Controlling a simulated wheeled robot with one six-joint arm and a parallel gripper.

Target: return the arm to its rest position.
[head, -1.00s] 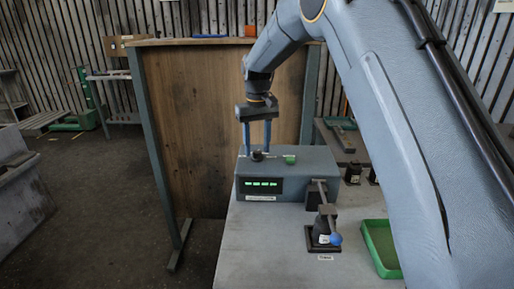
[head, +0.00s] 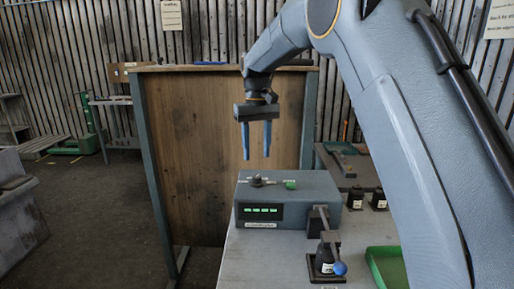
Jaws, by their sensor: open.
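My gripper (head: 256,155) hangs from my bent arm, pointing down with its two blue fingers apart and nothing between them. It is above the grey control box (head: 325,188), clear of its top. The box has a green lit display (head: 261,211) on its front. A black knob (head: 258,181) and a green button (head: 291,185) are on its top, below the fingers. My arm rises from the right side and hides part of the table.
A lever with a blue ball (head: 340,268) stands on the grey table (head: 270,262) in front of the box. A green tray (head: 385,266) is at the right, partly hidden by my arm. A wooden panel (head: 215,150) stands behind the gripper. Small black bottles (head: 356,198) are right of the box.

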